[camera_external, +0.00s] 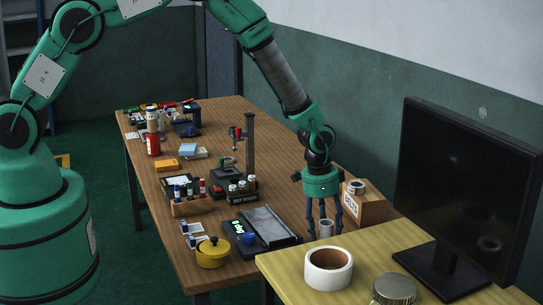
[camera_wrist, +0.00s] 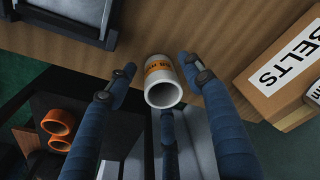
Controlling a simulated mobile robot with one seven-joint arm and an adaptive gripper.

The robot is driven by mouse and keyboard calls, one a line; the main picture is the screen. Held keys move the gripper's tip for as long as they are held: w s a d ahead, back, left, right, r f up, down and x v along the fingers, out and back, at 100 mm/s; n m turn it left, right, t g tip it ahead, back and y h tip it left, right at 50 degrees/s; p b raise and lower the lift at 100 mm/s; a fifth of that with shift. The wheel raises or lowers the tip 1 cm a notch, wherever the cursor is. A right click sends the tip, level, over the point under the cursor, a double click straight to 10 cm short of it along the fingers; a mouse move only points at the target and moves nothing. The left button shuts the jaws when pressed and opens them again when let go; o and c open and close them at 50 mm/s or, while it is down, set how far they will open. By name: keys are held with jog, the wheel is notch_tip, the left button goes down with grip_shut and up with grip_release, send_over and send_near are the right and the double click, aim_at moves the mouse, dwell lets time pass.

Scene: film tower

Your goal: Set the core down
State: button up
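The core (camera_wrist: 158,70) is a short white tube with an orange printed band. In the wrist view its open end faces the camera and its far end is against the wooden table near the edge; it looks upright. In the external view the core (camera_external: 326,229) shows grey-white between my fingers. My gripper (camera_wrist: 156,66) has its fingers spread around the core; there is a visible gap on the left, and the right fingertip is close beside it. In the external view my gripper (camera_external: 325,228) points straight down, and the core's foot is partly hidden by the yellow table.
A cardboard box marked BELTS (camera_wrist: 285,68) stands close on the right. A black scale with a metal tray (camera_external: 268,226) is left of my gripper. A yellow table (camera_external: 300,258) with a large white roll (camera_external: 329,268) and a monitor (camera_external: 460,190) is in front.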

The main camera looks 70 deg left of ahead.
jog(key=shift+r, duration=0.2)
notch_tip(320, 180, up, 12)
jog(key=s+p, duration=0.1)
jog(key=shift+s+a, duration=0.2)
jog(key=shift+a, duration=0.05)
dwell(0.6)
dwell(0.5)
notch_tip(320, 180, up, 17)
jog(key=n+t, duration=0.1)
send_over(320, 223)
jog(key=s+a, duration=0.2)
jog(key=s, duration=0.3)
jog(key=s+a+r+n+t, duration=0.1)
jog(key=s+a+r, duration=0.2)
jog(key=s+r, duration=0.9)
jog(key=s+a+r+n, duration=0.1)
jog(key=s+r, duration=0.3)
jog(key=s, duration=0.5)
jog(key=s+a+r+t, duration=0.1)
jog(key=s+r, duration=0.3)
jog(key=s, duration=0.6)
jog(key=s+a+r+n+t, duration=0.1)
jog(key=s+a+r, duration=0.1)
jog(key=s+r, duration=0.3)
jog(key=s, duration=0.4)
jog(key=shift+s+n, duration=0.3)
